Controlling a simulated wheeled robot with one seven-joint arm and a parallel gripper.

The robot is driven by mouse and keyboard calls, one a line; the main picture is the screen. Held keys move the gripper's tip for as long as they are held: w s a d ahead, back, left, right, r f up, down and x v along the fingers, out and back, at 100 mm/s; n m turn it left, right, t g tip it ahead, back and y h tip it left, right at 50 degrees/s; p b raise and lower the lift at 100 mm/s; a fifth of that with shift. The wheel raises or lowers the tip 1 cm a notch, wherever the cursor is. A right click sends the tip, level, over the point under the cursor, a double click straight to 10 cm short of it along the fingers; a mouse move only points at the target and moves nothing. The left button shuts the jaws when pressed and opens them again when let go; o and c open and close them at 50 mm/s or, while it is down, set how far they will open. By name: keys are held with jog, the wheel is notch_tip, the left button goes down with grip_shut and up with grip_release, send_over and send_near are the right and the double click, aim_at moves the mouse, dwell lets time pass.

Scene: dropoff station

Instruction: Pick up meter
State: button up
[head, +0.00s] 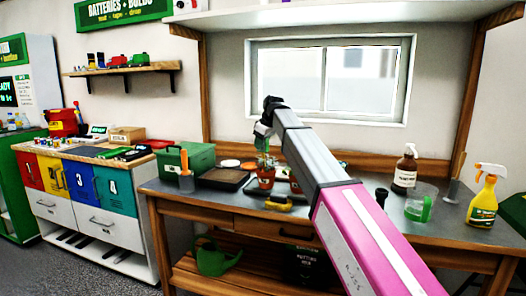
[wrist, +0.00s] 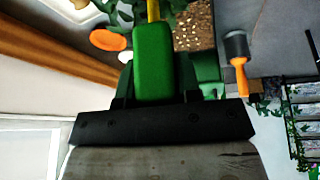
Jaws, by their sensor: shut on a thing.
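In the head view my gripper (head: 265,128) is above the potted plant (head: 265,178) on the workbench. There the meter is too small to separate clearly from the gripper and the green leaves.
A window is behind. A green watering can (head: 213,259) stands on the lower shelf.

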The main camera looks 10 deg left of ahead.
jog(key=s+a+r, duration=0.5)
jog(key=s+r, duration=0.1)
jog(key=s, duration=0.4)
notch_tip(320, 180, up, 7)
jog(key=shift+w+d+r, duration=0.15)
jog(key=shift+w, duration=0.05)
dwell(0.7)
